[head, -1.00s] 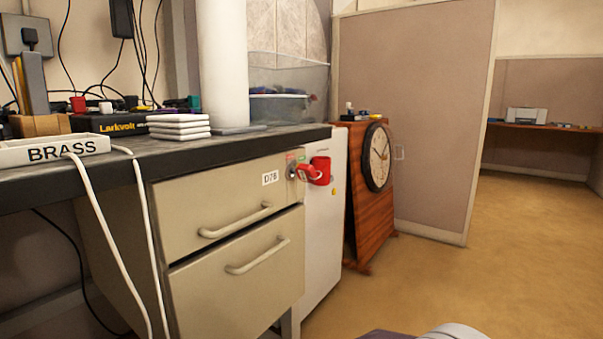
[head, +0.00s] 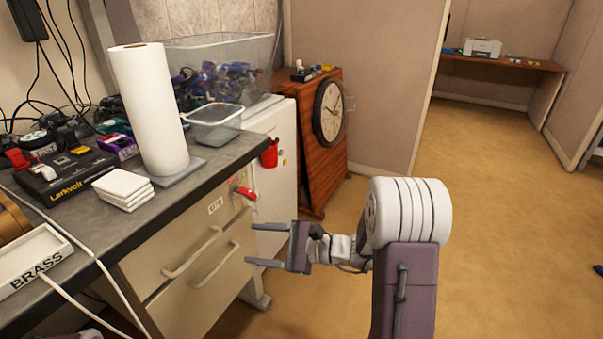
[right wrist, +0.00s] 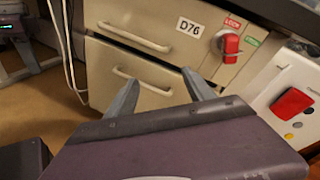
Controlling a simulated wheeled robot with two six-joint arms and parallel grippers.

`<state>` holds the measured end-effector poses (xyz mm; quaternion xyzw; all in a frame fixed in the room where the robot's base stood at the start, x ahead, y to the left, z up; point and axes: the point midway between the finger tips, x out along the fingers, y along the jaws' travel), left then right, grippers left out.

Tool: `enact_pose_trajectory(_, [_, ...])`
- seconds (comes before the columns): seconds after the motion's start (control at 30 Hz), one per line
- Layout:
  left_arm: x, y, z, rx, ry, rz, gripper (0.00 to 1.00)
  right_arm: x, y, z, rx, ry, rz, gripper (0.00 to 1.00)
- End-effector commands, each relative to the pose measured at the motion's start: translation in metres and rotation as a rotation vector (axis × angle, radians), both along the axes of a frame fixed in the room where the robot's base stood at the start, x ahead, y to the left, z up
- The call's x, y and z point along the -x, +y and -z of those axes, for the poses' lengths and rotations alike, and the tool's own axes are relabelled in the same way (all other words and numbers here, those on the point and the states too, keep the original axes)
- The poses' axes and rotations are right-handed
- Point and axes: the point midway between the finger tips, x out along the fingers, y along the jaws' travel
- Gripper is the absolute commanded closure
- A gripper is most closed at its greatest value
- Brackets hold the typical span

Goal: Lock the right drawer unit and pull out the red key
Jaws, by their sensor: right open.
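The beige drawer unit (head: 189,259) under the bench has two drawers with bar handles and a D76 label. A red key (head: 246,193) sits in the lock at its top right corner; it also shows in the right wrist view (right wrist: 229,44). A red label and a green label (right wrist: 253,43) are beside the lock. I cannot tell which label the key points to. My right gripper (head: 250,246) is open and empty, in front of the drawers and below the key, apart from both. In the right wrist view its fingers (right wrist: 160,88) appear below the key.
The bench (head: 207,172) carries a paper roll, white tiles, a BRASS tray and clear bins. The floor at right is open.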

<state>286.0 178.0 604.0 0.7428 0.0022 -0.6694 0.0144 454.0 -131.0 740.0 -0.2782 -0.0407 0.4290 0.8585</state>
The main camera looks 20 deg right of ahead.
Motion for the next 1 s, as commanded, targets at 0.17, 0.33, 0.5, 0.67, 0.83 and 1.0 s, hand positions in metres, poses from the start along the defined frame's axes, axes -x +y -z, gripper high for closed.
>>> enact_pose_trajectory(0.17, [0.0, 0.0, -0.034, 0.0, 0.001, 0.0, 1.0, -0.032, -0.045, -0.06, -0.117, -0.087, 0.183, 0.38])
enact_pose_trajectory(0.33, [0.0, 0.0, -0.034, 0.0, 0.001, 0.0, 1.0, -0.037, -0.055, -0.065, -0.139, -0.108, 0.222, 0.38])
enact_pose_trajectory(0.5, [0.0, 0.0, -0.034, 0.0, 0.001, 0.0, 1.0, -0.042, -0.05, -0.065, -0.137, -0.107, 0.219, 0.38])
enact_pose_trajectory(0.67, [0.0, 0.0, -0.036, 0.0, 0.001, 0.0, 1.0, -0.058, -0.035, -0.065, -0.136, -0.107, 0.215, 0.38])
enact_pose_trajectory(0.83, [0.0, 0.0, -0.039, 0.0, 0.0, 0.0, 1.0, -0.078, -0.02, -0.065, -0.136, -0.105, 0.215, 0.38])
enact_pose_trajectory(1.0, [0.0, 0.0, -0.034, 0.0, 0.0, 0.0, 1.0, -0.097, -0.005, -0.063, -0.136, -0.107, 0.215, 0.38])
